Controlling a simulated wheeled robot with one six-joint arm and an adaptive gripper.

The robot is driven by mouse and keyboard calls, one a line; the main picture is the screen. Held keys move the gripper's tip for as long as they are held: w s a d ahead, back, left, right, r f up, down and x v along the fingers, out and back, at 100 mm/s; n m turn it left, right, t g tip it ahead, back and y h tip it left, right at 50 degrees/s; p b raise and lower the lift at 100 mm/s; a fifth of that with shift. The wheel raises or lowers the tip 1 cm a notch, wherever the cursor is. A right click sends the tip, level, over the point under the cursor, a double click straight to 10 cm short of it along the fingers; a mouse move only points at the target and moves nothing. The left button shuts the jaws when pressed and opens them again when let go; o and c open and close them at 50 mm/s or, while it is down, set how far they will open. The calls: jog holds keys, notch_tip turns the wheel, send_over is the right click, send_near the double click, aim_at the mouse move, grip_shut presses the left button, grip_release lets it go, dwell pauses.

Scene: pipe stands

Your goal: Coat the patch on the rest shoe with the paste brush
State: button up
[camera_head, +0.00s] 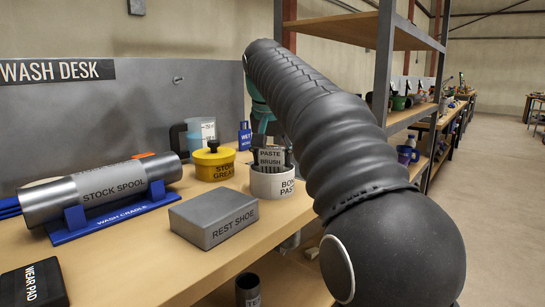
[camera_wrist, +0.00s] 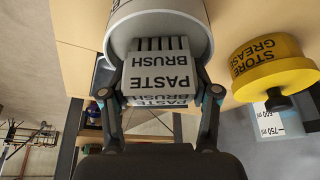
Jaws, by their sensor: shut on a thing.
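The paste brush (camera_head: 271,157) is a grey labelled block with dark bristles, seen at the paste bowl (camera_head: 273,184), a white round pot. In the wrist view the brush (camera_wrist: 158,72) sits between the fingers of my gripper (camera_wrist: 161,93), which is shut on it. Its bristle end points toward the bowl (camera_wrist: 192,22); I cannot tell whether the bristles touch paste. The rest shoe (camera_head: 212,219) is a plain grey block on the desk, left of and nearer than the bowl. No distinct patch shows on it. My arm hides the area right of the bowl.
A yellow store grease pot (camera_head: 214,164) stands close left of the bowl. The stock spool (camera_head: 98,192) lies on the blue wash cradle (camera_head: 118,218). A black wear pad (camera_head: 34,285) is at front left. A shelf post (camera_head: 383,60) rises behind my arm.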

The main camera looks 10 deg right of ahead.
aim_at(272, 148)
jog(key=shift+r, duration=3.4)
